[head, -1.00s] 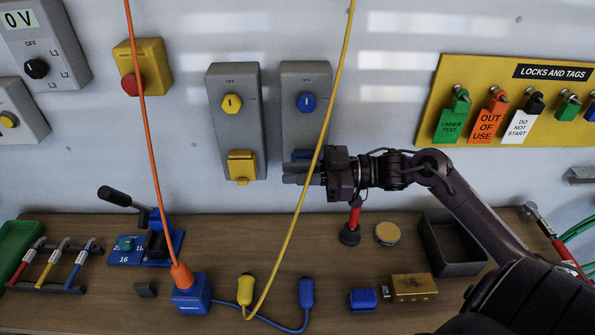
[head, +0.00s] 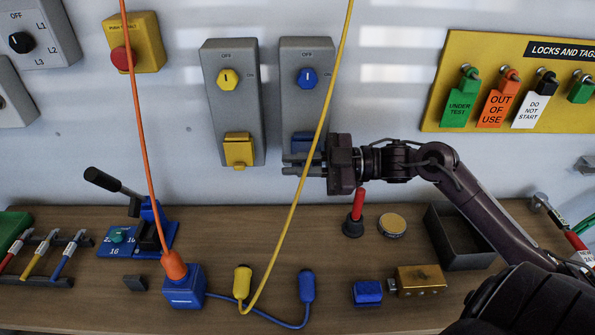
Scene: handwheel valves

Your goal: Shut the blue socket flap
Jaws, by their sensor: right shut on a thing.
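The blue socket flap (head: 303,141) is low on the right grey switch box (head: 304,108), below its blue dial (head: 306,77). Its upper part shows as a dark blue band; its lower part is hidden behind my right gripper (head: 292,164). That gripper comes in from the right with its fingers shut on the flap's lower part. How far the flap stands from the socket is hard to tell. My left gripper is not in view.
A yellow cable (head: 319,140) hangs in front of the right box and passes by my fingers. A left grey box with a yellow flap (head: 238,150) is close by. A red-handled tool (head: 357,206) stands on the bench below my gripper.

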